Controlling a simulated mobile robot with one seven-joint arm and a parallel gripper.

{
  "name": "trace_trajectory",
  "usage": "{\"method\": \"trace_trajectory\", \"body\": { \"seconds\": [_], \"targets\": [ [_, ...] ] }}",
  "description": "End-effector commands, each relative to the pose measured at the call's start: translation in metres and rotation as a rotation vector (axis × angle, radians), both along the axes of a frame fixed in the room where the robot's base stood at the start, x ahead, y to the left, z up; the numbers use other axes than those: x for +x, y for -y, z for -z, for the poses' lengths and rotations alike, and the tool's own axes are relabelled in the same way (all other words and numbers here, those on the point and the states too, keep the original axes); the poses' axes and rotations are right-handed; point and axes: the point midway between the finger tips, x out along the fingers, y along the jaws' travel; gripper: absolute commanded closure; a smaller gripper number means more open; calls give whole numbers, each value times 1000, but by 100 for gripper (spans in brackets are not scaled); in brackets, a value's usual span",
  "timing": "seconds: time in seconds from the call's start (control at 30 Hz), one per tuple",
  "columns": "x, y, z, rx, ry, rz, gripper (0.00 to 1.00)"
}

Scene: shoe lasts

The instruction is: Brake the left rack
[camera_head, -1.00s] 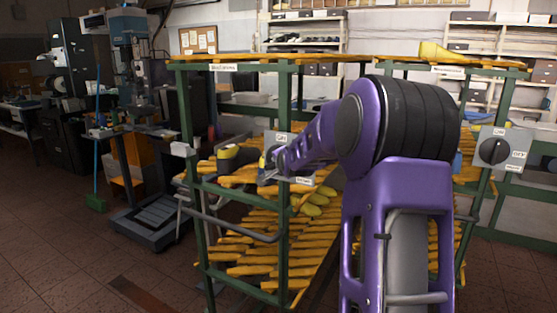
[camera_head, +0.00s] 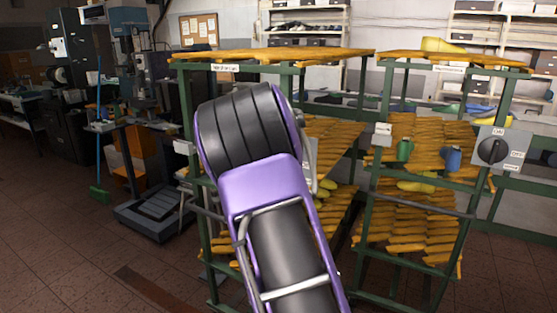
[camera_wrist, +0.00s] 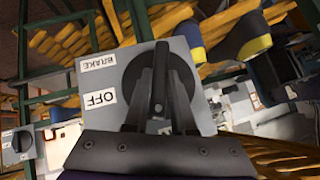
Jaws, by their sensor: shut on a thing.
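The left rack (camera_head: 188,130) is a green frame with yellow shelves. Its grey brake box (camera_head: 310,150) shows only as a sliver beside my purple arm in the head view. In the wrist view the brake box (camera_wrist: 196,62) fills the middle, with labels reading BRAKE and OFF. Its round black knob (camera_wrist: 158,55) has a raised bar, upright in the picture, and I cannot tell which label it points to. My gripper (camera_wrist: 158,88) is shut on this bar, one finger on each side. The head view hides my gripper behind my arm.
The right rack (camera_head: 365,215) stands beside it with its own switch box (camera_head: 492,150), labelled ON and OFF. Open tiled floor (camera_head: 60,235) lies at the left.

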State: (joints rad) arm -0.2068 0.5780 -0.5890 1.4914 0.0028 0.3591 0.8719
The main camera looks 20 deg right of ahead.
Motion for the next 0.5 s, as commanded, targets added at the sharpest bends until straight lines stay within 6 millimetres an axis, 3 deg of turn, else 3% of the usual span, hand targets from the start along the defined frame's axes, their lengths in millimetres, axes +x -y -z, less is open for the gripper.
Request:
{"method": "trace_trajectory", "body": {
  "seconds": [0.5],
  "targets": [
    [4,-3,-1,-190,-239,-1,100]
  ]
}}
